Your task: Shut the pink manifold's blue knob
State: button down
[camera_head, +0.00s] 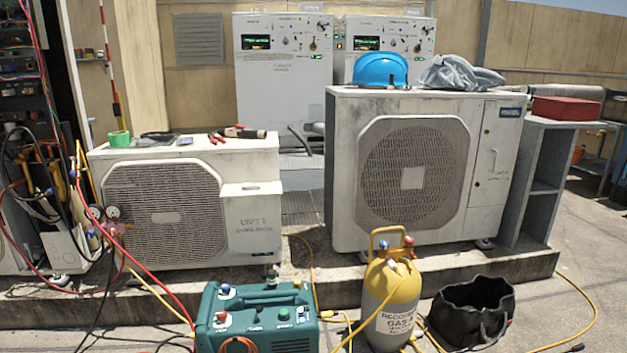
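A small gauge manifold (104,229) hangs at the left, by the left end of the smaller condenser. Two round gauges (112,212) sit at its top, and hoses run around it. A small blue knob (90,233) shows on its left side. The manifold is too small for me to be sure that its body is pink or how far the knob is turned. My gripper is not in view.
Other blue knobs show on the green recovery machine (262,325) and the yellow cylinder (396,305). The smaller condenser (255,225) and larger condenser (345,180) stand on a low concrete ledge. Red, yellow and black hoses cross the left foreground. A black bag (470,325) stands right.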

aim_at(90, 234)
jog(key=i+l+u, duration=0.1)
jog(key=u, duration=1.4)
jog(key=z, duration=1.4)
jog(key=u, duration=1.25)
